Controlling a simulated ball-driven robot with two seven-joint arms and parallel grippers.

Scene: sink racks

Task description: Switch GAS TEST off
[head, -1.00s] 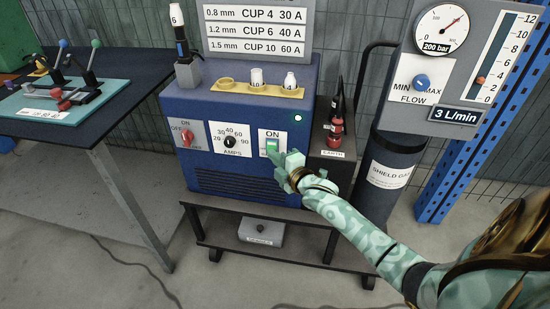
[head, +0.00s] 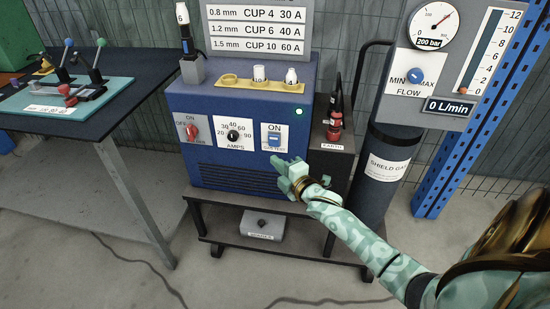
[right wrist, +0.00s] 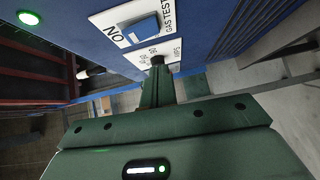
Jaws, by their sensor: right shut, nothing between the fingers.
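The GAS TEST switch (head: 274,138) is a blue rocker on a white plate marked ON, on the right of the blue machine's front (head: 235,178). It also shows in the right wrist view (right wrist: 141,30), with its plate label readable. My right gripper (head: 279,163) is shut and empty, a little below the switch plate and apart from the rocker. In the right wrist view its fingertips (right wrist: 157,62) point toward the panel. The flow display (head: 450,107) reads 0 L/min. My left gripper is not in view.
The red OFF/ON knob (head: 192,132) and AMPS dial (head: 233,136) sit left of the switch. A green lamp (head: 299,112) glows above it. The EARTH box (head: 331,148) and shield gas cylinder (head: 385,165) stand to the right. A work table (head: 112,128) is at left.

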